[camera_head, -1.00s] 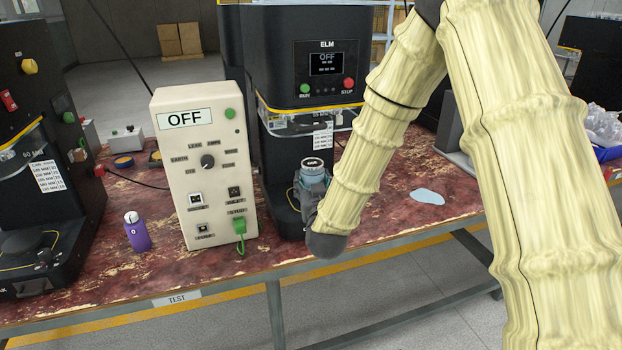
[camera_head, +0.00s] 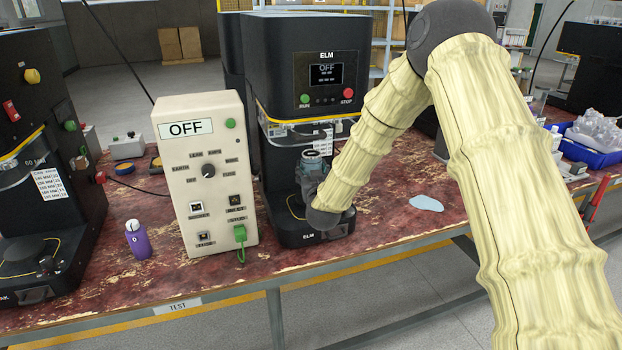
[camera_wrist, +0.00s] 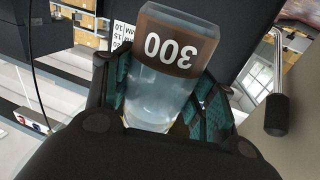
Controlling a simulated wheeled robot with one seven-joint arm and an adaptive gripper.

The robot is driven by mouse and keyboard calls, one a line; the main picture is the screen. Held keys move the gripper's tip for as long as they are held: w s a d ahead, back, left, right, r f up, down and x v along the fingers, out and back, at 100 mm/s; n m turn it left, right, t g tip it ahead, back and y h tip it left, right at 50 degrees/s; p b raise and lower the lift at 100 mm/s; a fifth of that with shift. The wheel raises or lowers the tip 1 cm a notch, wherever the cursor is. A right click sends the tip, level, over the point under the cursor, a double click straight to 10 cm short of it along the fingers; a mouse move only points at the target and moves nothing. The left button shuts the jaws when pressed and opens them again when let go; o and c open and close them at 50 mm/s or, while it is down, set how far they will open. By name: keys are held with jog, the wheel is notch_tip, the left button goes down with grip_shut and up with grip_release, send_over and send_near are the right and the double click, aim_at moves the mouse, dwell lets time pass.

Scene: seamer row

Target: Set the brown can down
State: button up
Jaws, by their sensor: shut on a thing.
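The brown can (camera_wrist: 178,45) shows in the wrist view as a clear, shiny body with a brown band marked 300, upside down in the picture. My gripper (camera_wrist: 165,105) is shut on it, with green-lined fingers on both sides. In the head view my gripper (camera_head: 311,178) holds the can upright at the front of the black ELM machine (camera_head: 308,100), above its low base (camera_head: 300,237). My wrist hides part of that base. I cannot tell whether the can's bottom touches it.
A beige control box (camera_head: 205,172) reading OFF stands close left of the ELM machine. A purple bottle (camera_head: 138,240) stands further left, near another black machine (camera_head: 35,220). A pale blue puddle-like patch (camera_head: 426,203) lies right on the worn red bench. A blue bin (camera_head: 590,150) is at far right.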

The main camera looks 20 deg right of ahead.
jog(key=shift+w+d+f, duration=0.1)
jog(key=shift+w+f, duration=0.1)
jog(key=shift+w, duration=0.1)
jog(key=shift+f+p, duration=0.3)
jog(key=shift+f, duration=1.05)
jog(key=shift+f, duration=0.25)
jog(key=o, duration=1.3)
